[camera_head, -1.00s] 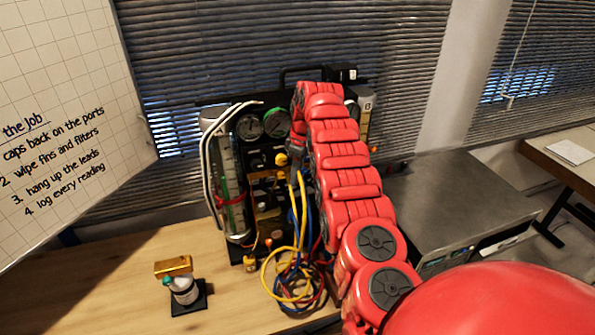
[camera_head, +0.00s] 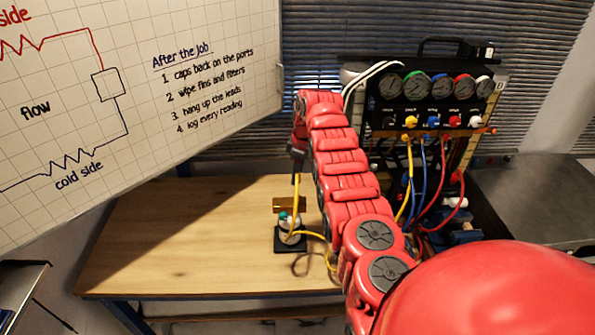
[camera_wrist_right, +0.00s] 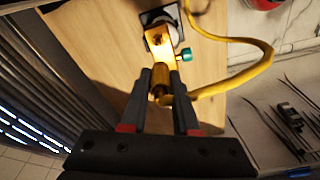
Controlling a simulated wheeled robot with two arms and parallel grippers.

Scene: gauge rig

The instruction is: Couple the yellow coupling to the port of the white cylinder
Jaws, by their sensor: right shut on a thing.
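The white cylinder (camera_head: 288,227) stands upright on a black base (camera_head: 291,244) on the wooden table, with a brass block (camera_head: 289,204) and a small green knob at its top. My right gripper (camera_head: 297,170) is above it, pointing down, shut on the yellow coupling (camera_wrist_right: 158,93). The yellow hose (camera_wrist_right: 238,78) trails from the coupling. In the right wrist view the coupling is close to the end of the brass block (camera_wrist_right: 157,45), and I cannot tell whether they touch. The port itself is not clear. My left gripper is out of view.
The gauge rig (camera_head: 425,110), with several gauges and hanging yellow, blue and red hoses, stands to the right. A whiteboard (camera_head: 140,110) is at the left. The left part of the wooden table (camera_head: 180,245) is clear. Dark tools (camera_wrist_right: 285,130) lie at the right in the wrist view.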

